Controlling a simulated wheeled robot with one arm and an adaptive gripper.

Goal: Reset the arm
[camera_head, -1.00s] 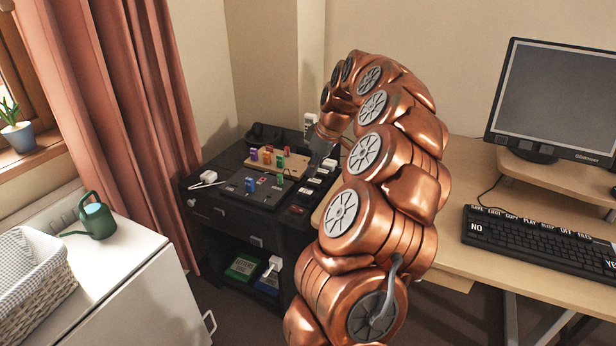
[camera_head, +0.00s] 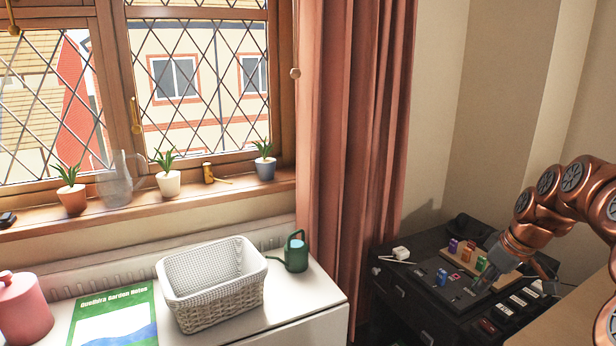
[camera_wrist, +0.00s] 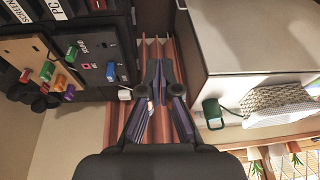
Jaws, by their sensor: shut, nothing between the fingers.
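My copper arm (camera_head: 553,215) reaches in from the right edge of the head view. My gripper (camera_head: 478,286) hangs over the black cabinet with its fingers pointing down and left. In the wrist view the two fingers of my gripper (camera_wrist: 158,68) come together with nothing between them. The black cabinet (camera_head: 405,306) carries a dark panel and a wooden board (camera_head: 459,258) with several coloured blocks. Part of the panel is hidden behind my gripper. I cannot tell whether the fingertips touch it.
A white cabinet (camera_head: 310,318) at left holds a wicker basket (camera_head: 222,300), a green watering can (camera_head: 294,254), a pink pot (camera_head: 22,310) and a green booklet (camera_head: 112,318). Potted plants stand on the windowsill (camera_head: 225,188). A curtain (camera_head: 350,150) hangs beside the black cabinet. A wooden desk (camera_head: 560,325) lies at right.

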